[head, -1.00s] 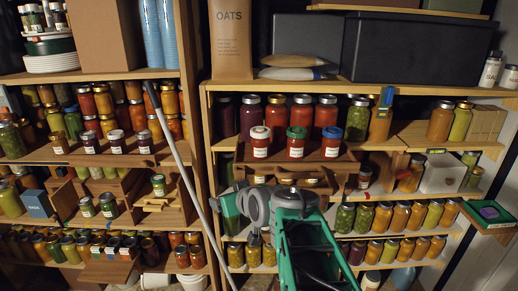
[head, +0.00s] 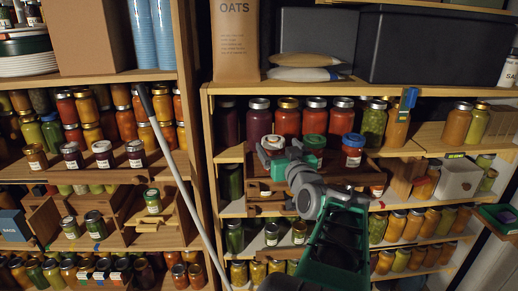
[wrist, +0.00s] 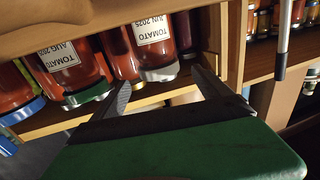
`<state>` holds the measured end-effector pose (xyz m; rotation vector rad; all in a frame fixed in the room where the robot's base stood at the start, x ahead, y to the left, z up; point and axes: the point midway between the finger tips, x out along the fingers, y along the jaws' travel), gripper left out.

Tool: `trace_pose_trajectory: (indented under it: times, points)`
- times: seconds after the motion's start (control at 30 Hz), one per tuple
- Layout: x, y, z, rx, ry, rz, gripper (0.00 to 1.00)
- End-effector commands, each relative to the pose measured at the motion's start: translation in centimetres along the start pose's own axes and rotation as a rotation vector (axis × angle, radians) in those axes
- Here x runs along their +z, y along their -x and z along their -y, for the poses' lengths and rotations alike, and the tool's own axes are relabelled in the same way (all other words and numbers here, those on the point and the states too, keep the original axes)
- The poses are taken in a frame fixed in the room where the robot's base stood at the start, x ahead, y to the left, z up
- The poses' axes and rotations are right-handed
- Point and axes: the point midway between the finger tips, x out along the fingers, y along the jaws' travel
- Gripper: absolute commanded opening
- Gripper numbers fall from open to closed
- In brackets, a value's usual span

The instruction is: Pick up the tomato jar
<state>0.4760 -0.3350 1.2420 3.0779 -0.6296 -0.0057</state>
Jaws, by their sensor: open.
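Three red jars stand in a row on a wooden riser in the head view: one with a white lid (head: 273,142), mostly behind my gripper, one with a green lid (head: 314,142) and one with a blue lid (head: 353,141). The wrist view shows them upside down. The white-lidded tomato jar (wrist: 152,35) is labelled TOMATO JUN 2025; the green-lidded tomato jar (wrist: 72,63) is labelled TOMATO AUG, its year unclear. My gripper (wrist: 160,76) is open and empty, its fingers pointing toward the white-lidded jar. Contact cannot be told.
Larger dark red jars (head: 287,117) stand behind the row. A shelf board (wrist: 130,12) and a wooden upright (wrist: 236,45) are close to the gripper. A grey pole (head: 180,170) leans left of the arm. Jars crowd the lower shelf (head: 410,225).

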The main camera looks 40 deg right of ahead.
Motion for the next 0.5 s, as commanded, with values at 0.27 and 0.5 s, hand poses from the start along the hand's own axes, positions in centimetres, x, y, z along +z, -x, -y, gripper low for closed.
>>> trace_pose_trajectory:
  times: [0.27, 0.5]
  points:
    - [-0.2, -2.7, 0.0, -0.002, -0.001, 0.001, 0.88]
    - [0.2, -6.6, -0.1, -0.002, -0.001, 0.001, 0.88]
